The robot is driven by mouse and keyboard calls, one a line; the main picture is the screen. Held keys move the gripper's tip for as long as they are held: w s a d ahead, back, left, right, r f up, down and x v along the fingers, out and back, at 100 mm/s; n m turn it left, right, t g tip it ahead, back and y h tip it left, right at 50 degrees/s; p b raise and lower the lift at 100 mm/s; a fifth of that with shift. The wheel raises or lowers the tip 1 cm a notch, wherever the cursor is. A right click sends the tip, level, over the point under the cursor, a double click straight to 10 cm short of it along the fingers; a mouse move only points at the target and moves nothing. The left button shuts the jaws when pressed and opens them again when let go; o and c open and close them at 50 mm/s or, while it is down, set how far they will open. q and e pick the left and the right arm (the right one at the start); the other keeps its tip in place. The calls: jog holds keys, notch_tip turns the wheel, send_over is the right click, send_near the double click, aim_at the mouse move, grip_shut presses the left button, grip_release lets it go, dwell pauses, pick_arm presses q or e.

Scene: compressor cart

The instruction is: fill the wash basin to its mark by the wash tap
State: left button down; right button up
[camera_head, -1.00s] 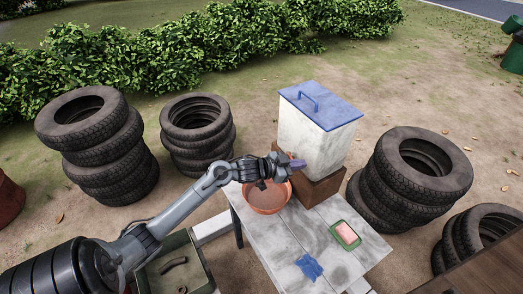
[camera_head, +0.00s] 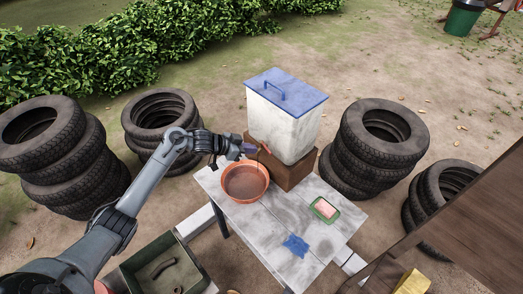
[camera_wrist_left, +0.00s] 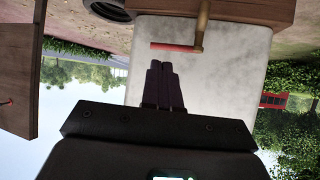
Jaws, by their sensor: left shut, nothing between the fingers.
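The orange wash basin (camera_head: 245,195) stands on the grey table below the white water container (camera_head: 282,125), which has a blue lid. Its inside looks brownish; I cannot make out a mark or the water level. The wash tap (camera_head: 265,149) is on the container's lower front, above the basin's far rim. In the left wrist view the tap (camera_wrist_left: 176,47) shows a red lever and a brass-coloured stem. My left gripper (camera_head: 250,148) is shut and empty, just left of the tap. Its fingers (camera_wrist_left: 163,66) point at the container's front, apparently just short of the lever. My right gripper is out of view.
The container sits on a brown wooden block (camera_head: 294,174). A pink soap in a green dish (camera_head: 324,209) and a blue cloth (camera_head: 296,245) lie on the table. Tyre stacks (camera_head: 382,145) stand around it. A green-rimmed tray (camera_head: 165,268) is at lower left.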

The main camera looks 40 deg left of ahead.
aim_at(268, 151)
pick_arm(q)
jog(key=shift+x, duration=2.95)
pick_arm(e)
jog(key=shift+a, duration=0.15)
